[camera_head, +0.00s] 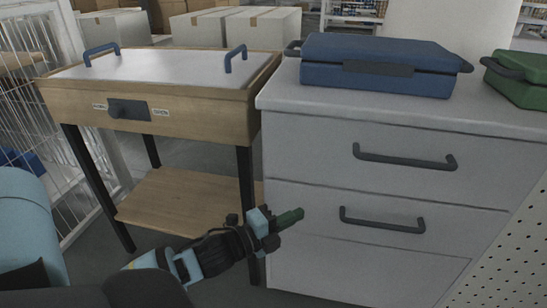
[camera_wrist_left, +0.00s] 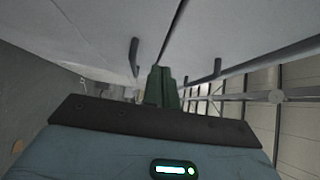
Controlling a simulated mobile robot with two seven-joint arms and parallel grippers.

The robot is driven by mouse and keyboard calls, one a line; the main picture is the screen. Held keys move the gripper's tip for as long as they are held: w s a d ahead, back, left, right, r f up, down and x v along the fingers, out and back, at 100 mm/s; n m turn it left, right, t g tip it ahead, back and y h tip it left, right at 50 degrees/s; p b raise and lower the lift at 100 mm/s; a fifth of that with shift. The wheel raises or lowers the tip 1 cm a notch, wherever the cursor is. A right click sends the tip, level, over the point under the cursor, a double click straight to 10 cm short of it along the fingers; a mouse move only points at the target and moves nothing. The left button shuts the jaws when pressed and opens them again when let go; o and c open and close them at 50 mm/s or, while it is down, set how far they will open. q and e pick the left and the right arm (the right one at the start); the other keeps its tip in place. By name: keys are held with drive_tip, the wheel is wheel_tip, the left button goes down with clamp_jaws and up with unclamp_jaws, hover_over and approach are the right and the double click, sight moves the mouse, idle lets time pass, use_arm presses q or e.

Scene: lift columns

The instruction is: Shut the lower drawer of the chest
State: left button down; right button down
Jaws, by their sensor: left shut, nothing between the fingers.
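The grey chest (camera_head: 300,140) has an upper drawer (camera_head: 315,155) and a lower drawer (camera_head: 308,239), each with a dark bar handle. The lower handle (camera_head: 382,226) is unobstructed in the head view. The lower drawer's front looks nearly in line with the upper one; I cannot tell whether a small gap remains. My left gripper (camera_head: 290,219) is shut and empty, its green fingers in front of the left part of the lower drawer, left of the handle. Contact cannot be told. Its fingers also show in the left wrist view (camera_wrist_left: 161,86), close to a pale surface. My right gripper is out of view.
A blue case (camera_head: 380,65) and a green case (camera_head: 520,78) lie on the chest. A wooden table (camera_head: 200,108) with blue handles and a low shelf (camera_head: 180,200) stands at the left. Wire mesh (camera_head: 40,70) and boxes are behind. A perforated panel (camera_head: 515,255) is at the right.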

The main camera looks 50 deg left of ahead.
use_arm(q)
drive_tip(key=s, duration=0.3)
drive_tip(key=s+p, duration=0.1)
drive_tip(key=shift+s+a, duration=0.3)
drive_tip(key=shift+a, duration=0.1)
